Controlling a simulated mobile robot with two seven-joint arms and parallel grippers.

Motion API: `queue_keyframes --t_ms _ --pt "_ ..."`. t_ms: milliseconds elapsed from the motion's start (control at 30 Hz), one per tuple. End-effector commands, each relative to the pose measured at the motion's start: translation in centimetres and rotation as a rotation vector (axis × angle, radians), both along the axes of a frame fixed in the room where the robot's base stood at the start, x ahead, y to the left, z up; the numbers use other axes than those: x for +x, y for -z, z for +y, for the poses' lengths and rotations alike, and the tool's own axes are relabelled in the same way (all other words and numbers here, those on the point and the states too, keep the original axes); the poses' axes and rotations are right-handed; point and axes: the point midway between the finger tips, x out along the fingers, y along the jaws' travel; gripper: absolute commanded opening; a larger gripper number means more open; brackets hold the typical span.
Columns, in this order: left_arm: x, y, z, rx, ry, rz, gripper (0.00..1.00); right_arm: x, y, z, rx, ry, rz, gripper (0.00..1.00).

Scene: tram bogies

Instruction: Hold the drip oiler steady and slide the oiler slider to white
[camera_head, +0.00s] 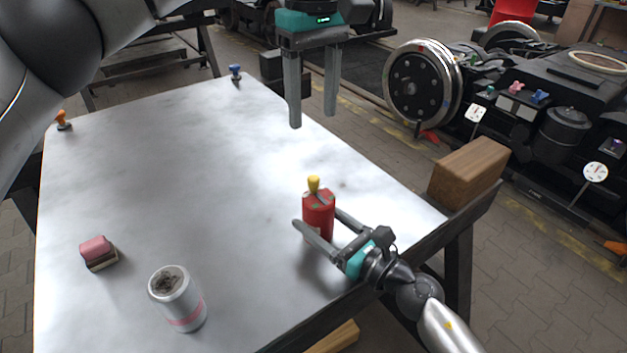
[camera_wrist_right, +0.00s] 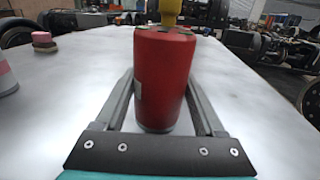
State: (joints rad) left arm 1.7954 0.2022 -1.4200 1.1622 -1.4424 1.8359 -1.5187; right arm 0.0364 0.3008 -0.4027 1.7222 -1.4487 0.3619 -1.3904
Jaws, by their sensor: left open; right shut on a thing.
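The drip oiler is a red cylinder (camera_head: 318,217) standing upright on the table, near its right edge. A yellow slider knob (camera_head: 313,184) sits on its top, which carries small coloured marks. My right gripper (camera_head: 320,232) is shut on the red body, one finger on each side. The right wrist view also shows the oiler (camera_wrist_right: 163,80) between the fingers, with the yellow knob (camera_wrist_right: 171,10) cut off at the top. My left gripper (camera_head: 313,118) is open and empty, pointing down above and behind the oiler. No white mark can be made out.
On the pale table (camera_head: 200,180) stand a grey can (camera_head: 178,300), a pink-topped block (camera_head: 97,252), an orange knob (camera_head: 62,120) and a blue knob (camera_head: 235,72). A wooden block (camera_head: 468,172) lies at the right edge. The table's middle is clear. Wheels and bogie parts stand behind.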

Motion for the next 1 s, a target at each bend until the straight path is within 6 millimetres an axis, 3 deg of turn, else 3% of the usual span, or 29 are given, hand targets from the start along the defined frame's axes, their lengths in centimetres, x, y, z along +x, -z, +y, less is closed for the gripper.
queue_keyframes --t_ms 100,133,367,733,1000 --pt "0.0 0.0 0.0 0.0 0.0 0.0 0.59 0.0 0.1 0.0 -0.001 0.0 0.001 0.08" --pt "0.0 0.0 0.0 0.0 0.0 0.0 0.59 0.0 0.1 0.0 -0.001 0.0 0.001 0.74" --pt "0.0 0.1 0.0 0.0 0.0 0.0 0.59 0.0 0.1 0.0 -0.001 0.0 0.001 1.0" --pt "0.0 0.1 0.0 0.0 -0.001 0.0 0.59 -0.5 0.1 -0.6 -0.001 0.001 0.003 1.0" --pt "0.0 0.1 0.0 0.0 -0.001 0.0 0.59 -3.7 0.1 -3.7 -0.004 0.0 0.004 1.0"
